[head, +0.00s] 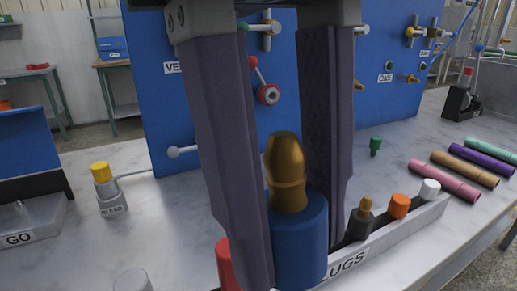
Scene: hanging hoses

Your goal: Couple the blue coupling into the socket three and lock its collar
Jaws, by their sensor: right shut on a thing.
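My right gripper (300,235) hangs large and close in the middle of the head view, its two dark purple fingers pointing down. It is shut on the blue coupling (299,245), a blue cylinder with a brass nose (286,170) pointing up. The coupling's lower end runs out of the picture. The blue panel (205,105) stands behind, with brass fittings and a label reading ONE (385,78). I cannot make out a label for socket three; the fingers cover part of the panel. My left gripper is not in view.
A tray labelled PLUGS (395,236) holds orange (399,206), white and black pieces behind the gripper. A yellow-capped bleed fitting (101,172) stands left. Coloured tubes (445,180) lie at right. A red-ringed fitting (268,95) projects from the panel.

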